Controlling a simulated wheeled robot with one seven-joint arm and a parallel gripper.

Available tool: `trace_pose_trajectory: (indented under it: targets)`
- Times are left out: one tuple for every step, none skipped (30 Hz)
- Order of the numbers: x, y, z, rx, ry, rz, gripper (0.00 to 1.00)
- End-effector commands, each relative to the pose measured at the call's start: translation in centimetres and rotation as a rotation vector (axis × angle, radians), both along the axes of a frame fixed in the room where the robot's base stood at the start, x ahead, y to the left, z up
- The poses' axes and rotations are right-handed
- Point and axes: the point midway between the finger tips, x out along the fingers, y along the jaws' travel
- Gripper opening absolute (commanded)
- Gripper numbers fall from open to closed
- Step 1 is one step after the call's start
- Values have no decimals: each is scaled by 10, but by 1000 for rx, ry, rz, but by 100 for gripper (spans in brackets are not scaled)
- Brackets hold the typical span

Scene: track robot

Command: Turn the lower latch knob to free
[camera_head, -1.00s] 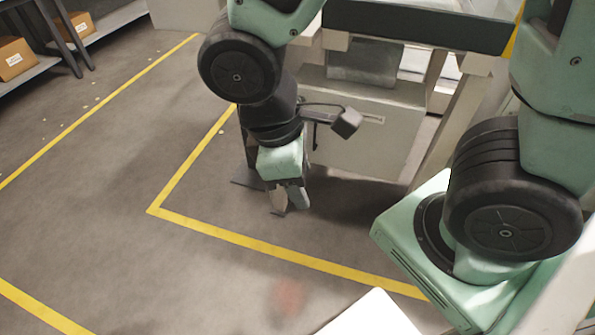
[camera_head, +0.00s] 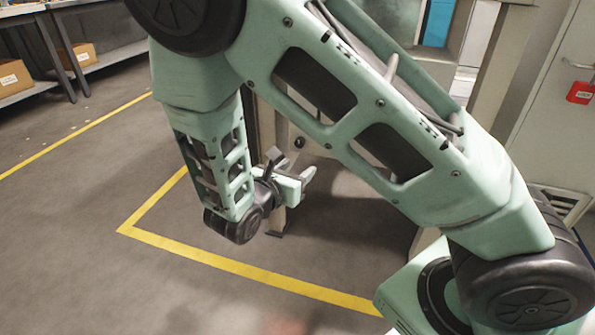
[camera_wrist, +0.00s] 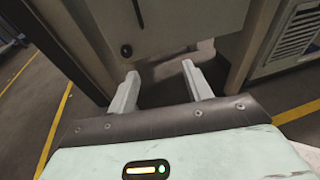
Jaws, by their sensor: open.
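A small dark round knob (camera_wrist: 127,50) sits on a grey panel in the wrist view, ahead of my left finger and apart from it. A dark round knob also shows on the machine in the head view (camera_head: 299,143), above my gripper. I cannot tell for sure that it is the lower latch knob, nor which way it is turned. My gripper (camera_wrist: 160,70) is open and empty, its two grey fingers spread. In the head view my gripper (camera_head: 299,186) is low, beside the machine's lower front. My arm hides much of the machine.
A grey cabinet door with a red tag (camera_head: 580,93) stands at the right. A blue panel (camera_head: 437,22) shows at the top. Shelves with cardboard boxes (camera_head: 77,56) stand at the far left. Yellow lines (camera_head: 250,278) mark the floor, which is clear at the left.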

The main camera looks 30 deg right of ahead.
Motion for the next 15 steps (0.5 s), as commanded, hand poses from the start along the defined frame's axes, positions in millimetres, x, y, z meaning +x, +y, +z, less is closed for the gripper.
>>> trace_pose_trajectory:
  targets:
    - [10,1,-31,-56,7,50,50]
    - [16,3,-38,-85,9,80,50]
    - [23,4,-46,-123,11,116,50]
    - [28,5,-51,-147,14,141,50]
    - [33,7,-56,-169,15,163,50]
    - [38,8,-61,-196,16,189,50]
    - [41,10,-64,-212,18,206,50]
    - [43,11,-66,-225,17,220,50]
    - [46,12,-68,-239,19,235,50]
    - [48,13,-69,-247,19,243,50]
    - [49,13,-70,-253,19,249,50]
    - [51,13,-70,-259,19,255,50]
    - [52,12,-70,-260,19,256,50]
    - [53,11,-70,-261,19,256,50]
    - [56,8,-70,-260,18,256,50]
